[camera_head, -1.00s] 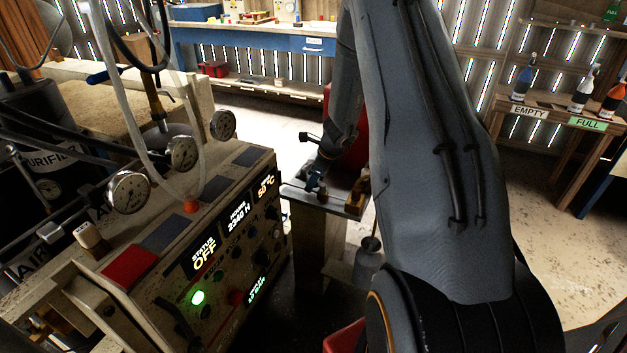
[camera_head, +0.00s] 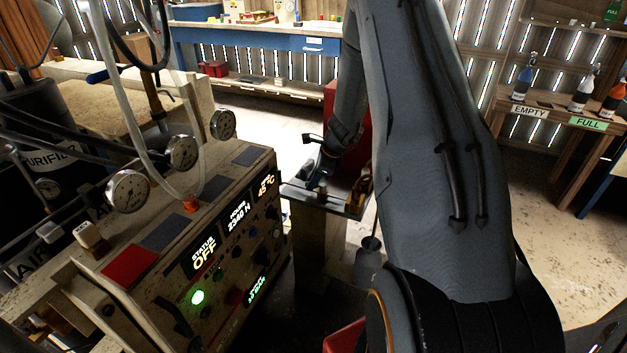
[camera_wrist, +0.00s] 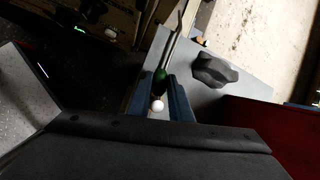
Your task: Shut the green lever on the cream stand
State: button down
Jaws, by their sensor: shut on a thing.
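The cream stand (camera_head: 318,245) rises right of the control panel, with a grey metal top plate (camera_head: 340,204); the plate also shows in the wrist view (camera_wrist: 238,88). The green lever (camera_wrist: 160,76) shows in the wrist view as a dark green grip on a thin bent metal rod. My gripper (camera_wrist: 161,90) is shut on the green grip, with a blue finger on each side. A small white ball (camera_wrist: 157,106) shows between the fingers. In the head view my gripper (camera_head: 319,187) is low over the plate; the lever is hard to make out there.
A dark lobed knob (camera_wrist: 215,70) sits on the plate right of the lever. The control panel (camera_head: 225,255) stands close on the left, with gauges and hoses above. A red surface (camera_wrist: 250,125) lies at the wrist view's right. A blue workbench (camera_head: 255,42) is behind.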

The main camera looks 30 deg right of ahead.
jog(key=n, duration=0.1)
jog(key=s+n+y, duration=0.1)
jog(key=n, duration=0.1)
jog(key=shift+a+n+g, duration=0.15)
jog(key=shift+n+g, duration=0.15)
jog(key=shift+g, duration=0.1)
jog(key=n, duration=0.1)
jog(key=s+n+g+y+b, duration=0.1)
jog(key=n, duration=0.1)
jog(key=shift+n, duration=0.3)
jog(key=n+g, duration=0.1)
jog(key=n, duration=0.1)
jog(key=s+n+g, duration=0.1)
jog(key=n, duration=0.1)
jog(key=shift+s+n+y+b, duration=0.1)
jog(key=shift+n+y+b, duration=0.2)
jog(key=shift+y+b, duration=0.1)
jog(key=shift+s+d+n+g+b, duration=0.25)
jog(key=shift+n+g, duration=0.15)
jog(key=shift+n, duration=0.45)
jog(key=shift+s+d+n+g+b, duration=0.15)
jog(key=shift+n+g, duration=0.25)
jog(key=shift+n, duration=0.45)
jog(key=shift+d, duration=0.1)
jog(key=c, duration=1.6)
grip_release()
jog(key=shift+b+v, duration=0.5)
jog(key=shift+v, duration=3.45)
